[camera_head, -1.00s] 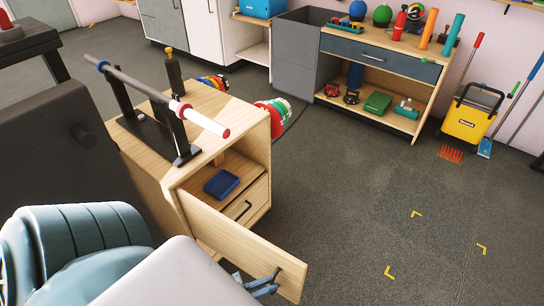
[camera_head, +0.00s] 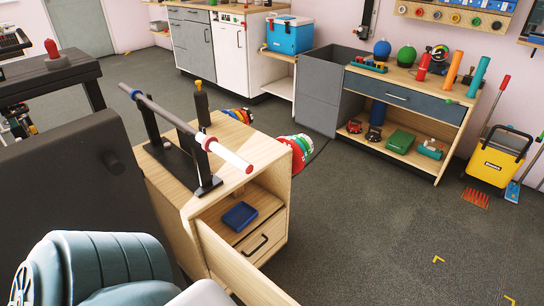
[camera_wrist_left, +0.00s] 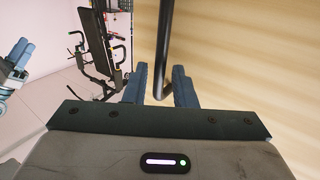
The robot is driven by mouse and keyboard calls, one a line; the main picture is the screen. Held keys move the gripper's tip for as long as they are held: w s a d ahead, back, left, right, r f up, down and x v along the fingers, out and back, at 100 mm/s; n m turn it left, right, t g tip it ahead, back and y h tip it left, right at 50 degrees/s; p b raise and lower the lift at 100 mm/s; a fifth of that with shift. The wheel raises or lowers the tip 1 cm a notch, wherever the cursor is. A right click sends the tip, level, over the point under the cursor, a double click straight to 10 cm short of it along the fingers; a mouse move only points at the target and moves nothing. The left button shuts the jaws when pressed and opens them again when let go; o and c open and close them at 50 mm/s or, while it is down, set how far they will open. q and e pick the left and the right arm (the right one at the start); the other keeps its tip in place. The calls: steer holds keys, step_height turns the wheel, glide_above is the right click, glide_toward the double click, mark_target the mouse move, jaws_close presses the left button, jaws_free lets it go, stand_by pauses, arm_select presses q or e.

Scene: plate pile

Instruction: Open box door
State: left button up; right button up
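The wooden box (camera_head: 165,184) stands in the middle of the head view with a barbell rack on top. Its door (camera_head: 236,262) stands ajar, swung toward the front right, and its outer end is cut off by the lower edge. The upper compartment shows a blue tray (camera_head: 240,216). In the left wrist view, my left gripper (camera_wrist_left: 159,88) has its two fingers apart on either side of the black handle (camera_wrist_left: 164,50), beside the pale wood of the door (camera_wrist_left: 250,60). A gap shows beside the handle. My left gripper is outside the head view.
A drawer with a black handle (camera_head: 257,244) sits below the open compartment. Colored weight plates (camera_head: 298,150) hang on the box's right side. A workbench (camera_head: 404,108) and a yellow bucket (camera_head: 497,160) stand farther right. The floor (camera_head: 370,225) right of the box is clear.

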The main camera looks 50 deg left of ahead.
arm_select(q)
steer(key=shift+o, duration=0.5)
steer(key=v, duration=1)
steer(key=shift+s+a, duration=0.15)
steer(key=shift+s, duration=0.2)
